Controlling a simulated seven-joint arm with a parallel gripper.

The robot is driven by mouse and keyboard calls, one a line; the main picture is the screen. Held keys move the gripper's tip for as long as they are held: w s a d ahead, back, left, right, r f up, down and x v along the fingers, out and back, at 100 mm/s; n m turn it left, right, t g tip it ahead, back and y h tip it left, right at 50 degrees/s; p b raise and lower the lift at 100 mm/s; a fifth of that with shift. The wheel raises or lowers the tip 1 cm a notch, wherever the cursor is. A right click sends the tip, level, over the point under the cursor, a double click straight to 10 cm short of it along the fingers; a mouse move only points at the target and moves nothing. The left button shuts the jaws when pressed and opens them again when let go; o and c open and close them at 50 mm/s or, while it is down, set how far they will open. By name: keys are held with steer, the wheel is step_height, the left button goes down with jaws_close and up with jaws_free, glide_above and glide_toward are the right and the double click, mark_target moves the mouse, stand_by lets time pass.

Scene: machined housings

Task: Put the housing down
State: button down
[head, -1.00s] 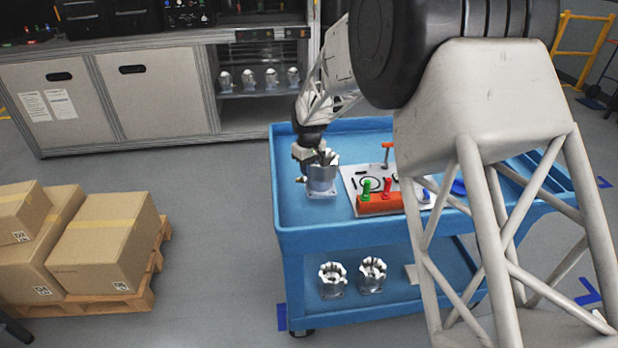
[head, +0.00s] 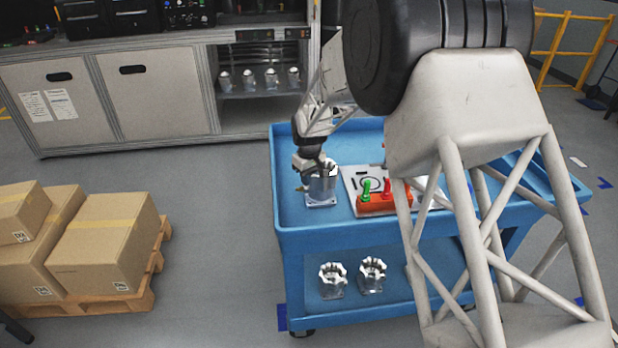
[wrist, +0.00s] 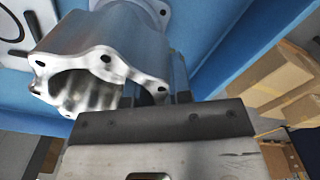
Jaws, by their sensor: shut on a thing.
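The housing (head: 321,190) is a silver metal cylinder with a square base flange and a scalloped top rim. It is upright at the left end of the blue cart's (head: 285,213) top tray. I cannot tell for sure whether its base touches the tray. My gripper (head: 318,172) is at its upper left side, shut on its wall. In the wrist view the housing (wrist: 110,60) shows its open scalloped end, bolt holes and hollow inside, and my gripper (wrist: 165,92) has its dark fingers at the rim. The fingertips are partly hidden by the housing.
A white board with an orange block (head: 385,204) holding green and red pieces lies right of the housing. Two more housings (head: 333,279) stand on the lower shelf. Boxes (head: 103,245) sit on a pallet at left. A workbench (head: 150,95) stands behind. Tray space left of the housing is clear.

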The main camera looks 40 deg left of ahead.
stand_by(0.3)
steer(key=c, duration=1)
jaws_free()
steer(key=shift+f, duration=0.1)
steer(key=shift+c, duration=0.2)
step_height(320, 180, up, 12)
steer(key=shift+r, duration=0.1)
stand_by(0.4)
